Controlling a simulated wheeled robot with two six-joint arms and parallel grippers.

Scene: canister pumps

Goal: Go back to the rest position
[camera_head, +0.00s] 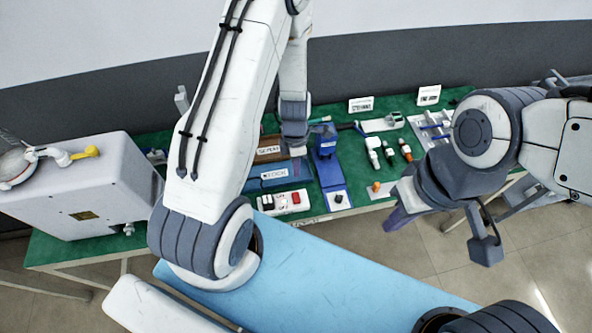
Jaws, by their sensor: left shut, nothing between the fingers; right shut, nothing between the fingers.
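My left arm rises from the lower left and bends over at the top of the view. Its forearm comes down to my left gripper (296,140), shut and empty, above the green table among the blue and brown trays. My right arm comes in from the right. My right gripper (397,217) points down and left at the table's front edge, shut and partly hidden by its wrist. Neither gripper holds anything.
The green table (352,184) carries a blue tray (276,175), a brown tray (267,148), a blue press-like stand (327,160), a red-and-white switch box (285,202), several small bottles (389,152) and label cards (361,104). A large white machine (85,195) stands at left.

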